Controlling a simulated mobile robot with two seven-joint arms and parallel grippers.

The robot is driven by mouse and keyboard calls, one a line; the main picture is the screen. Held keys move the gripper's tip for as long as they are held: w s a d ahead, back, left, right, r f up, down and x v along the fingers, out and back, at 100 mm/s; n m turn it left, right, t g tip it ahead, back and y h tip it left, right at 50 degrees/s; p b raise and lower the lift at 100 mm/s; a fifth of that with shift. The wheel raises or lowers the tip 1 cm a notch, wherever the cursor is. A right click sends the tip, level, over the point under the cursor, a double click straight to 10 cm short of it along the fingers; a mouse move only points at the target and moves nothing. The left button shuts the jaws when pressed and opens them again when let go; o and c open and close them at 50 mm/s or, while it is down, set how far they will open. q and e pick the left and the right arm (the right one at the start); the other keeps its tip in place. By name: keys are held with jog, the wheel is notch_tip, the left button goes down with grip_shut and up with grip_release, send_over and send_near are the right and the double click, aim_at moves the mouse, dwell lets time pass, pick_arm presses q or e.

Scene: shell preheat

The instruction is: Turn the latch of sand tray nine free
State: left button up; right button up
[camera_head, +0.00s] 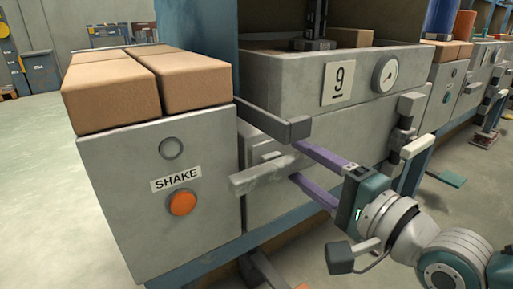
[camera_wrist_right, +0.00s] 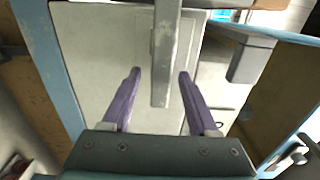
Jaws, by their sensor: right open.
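Sand tray nine (camera_head: 285,85) is a grey metal box with a "9" plate (camera_head: 338,84) and a round gauge (camera_head: 385,75) on its front. Below it, a worn grey latch bar (camera_head: 262,176) sticks out across the lower panel, nearly level. My right gripper (camera_head: 298,163) is open, with its purple fingers pointing at the latch from the right. In the right wrist view the bar (camera_wrist_right: 164,65) lies between the two fingertips (camera_wrist_right: 160,75), with a gap on each side. I cannot tell whether the fingertips reach past it. My left gripper is not in view.
A grey arm with a block end (camera_head: 290,129) juts out just above my fingers. The SHAKE cabinet (camera_head: 160,200) with an orange button (camera_head: 182,202) and brown blocks (camera_head: 110,92) on top stands at left. Hinge hardware (camera_head: 405,120) is at right.

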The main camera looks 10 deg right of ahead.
jog(key=shift+s+d+r+p, duration=0.1)
jog(key=shift+s+d+p, duration=0.05)
jog(key=shift+s+p, duration=0.2)
jog(key=p+v, duration=0.3)
jog(key=v, duration=0.6)
